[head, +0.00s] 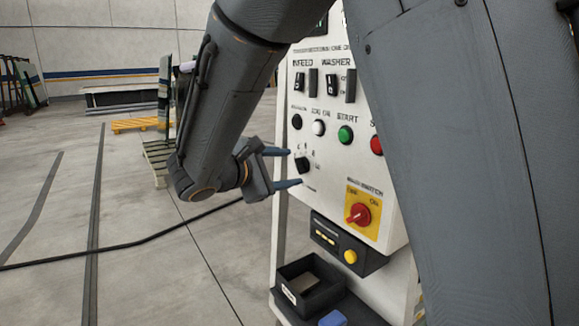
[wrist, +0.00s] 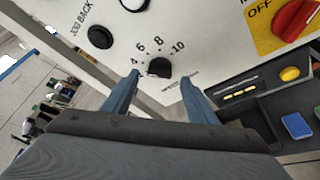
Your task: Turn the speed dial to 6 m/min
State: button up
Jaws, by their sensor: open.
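The speed dial is a small black knob (head: 303,165) low on the white control panel (head: 325,208), left of the red main switch (head: 358,214). In the wrist view the speed dial (wrist: 159,67) has the printed marks 4, 6, 8 and 10 around its upper side. I cannot tell clearly which mark it points to. My gripper (head: 295,167) is open, its two blue-grey fingers reaching toward the panel. In the wrist view the fingertips of my gripper (wrist: 159,76) lie on either side of the dial, with visible gaps. Contact is not seen.
Above the dial are a black button (head: 297,121), a white button (head: 319,128) and a green start button (head: 345,135). Below are a black box with a yellow button (head: 350,256) and an open black tray (head: 322,298). A cable crosses the floor at left.

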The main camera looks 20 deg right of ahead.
aim_at(297, 167)
jog(key=shift+x, duration=1.55)
jog(key=shift+a, duration=0.1)
jog(key=shift+c, duration=0.3)
